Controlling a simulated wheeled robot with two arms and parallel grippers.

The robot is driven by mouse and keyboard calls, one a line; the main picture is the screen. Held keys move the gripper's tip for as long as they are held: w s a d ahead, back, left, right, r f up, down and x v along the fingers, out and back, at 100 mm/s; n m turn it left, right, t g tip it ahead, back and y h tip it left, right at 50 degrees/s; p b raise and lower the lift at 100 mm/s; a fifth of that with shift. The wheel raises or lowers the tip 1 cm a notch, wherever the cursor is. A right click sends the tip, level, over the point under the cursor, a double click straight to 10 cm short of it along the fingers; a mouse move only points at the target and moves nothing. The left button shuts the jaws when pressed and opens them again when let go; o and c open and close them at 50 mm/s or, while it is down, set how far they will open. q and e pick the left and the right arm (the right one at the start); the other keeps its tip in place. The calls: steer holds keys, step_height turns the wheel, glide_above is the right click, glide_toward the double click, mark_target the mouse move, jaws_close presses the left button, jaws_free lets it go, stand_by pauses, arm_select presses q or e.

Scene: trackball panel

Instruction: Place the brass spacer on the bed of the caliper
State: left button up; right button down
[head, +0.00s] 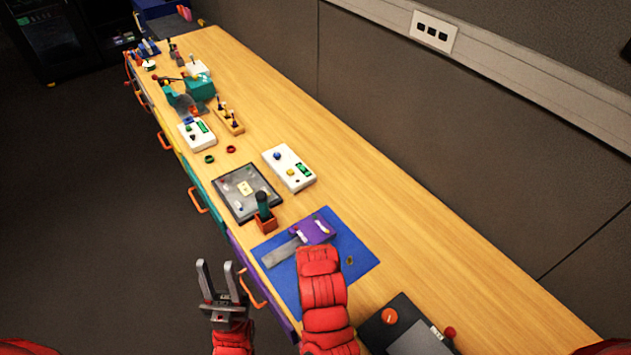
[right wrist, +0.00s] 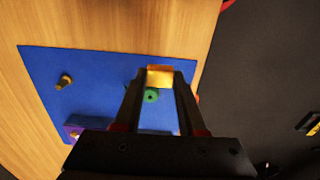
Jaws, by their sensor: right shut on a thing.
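The caliper (head: 313,230), with a purple body and a flat grey bar (head: 282,252), lies on the blue mat (head: 357,255). In the right wrist view, part of its purple body (right wrist: 74,131) shows at lower left; the rest is hidden. My right gripper (right wrist: 160,80) is shut on a gold block, which I take for the brass spacer (right wrist: 160,71), held over the mat near its edge. A green round piece (right wrist: 151,96) shows between the fingers. In the head view my red right arm hides that gripper. My left gripper (head: 222,268) is open and empty above the floor.
A small brass-coloured piece (head: 349,260) sits on the mat, right of the caliper. A dark tray (head: 247,208), a red-brown holder (head: 266,222) and a white panel (head: 289,181) stand beyond. A black panel (head: 408,338) is nearer. The table's right strip is clear.

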steer(key=w+d+r+b, duration=0.3)
steer(key=w+r, duration=0.1)
steer(key=w, duration=0.6)
steer(key=w+d+r+b, duration=0.2)
steer(key=w+d+r, duration=0.15)
steer(key=w, duration=0.75)
steer(key=w+d+r+m+b, duration=0.2)
steer(key=d+r+m+b, duration=0.5)
steer(key=d+r, duration=0.3)
steer(key=shift+d+r, duration=0.25)
steer(key=shift+r, duration=0.6)
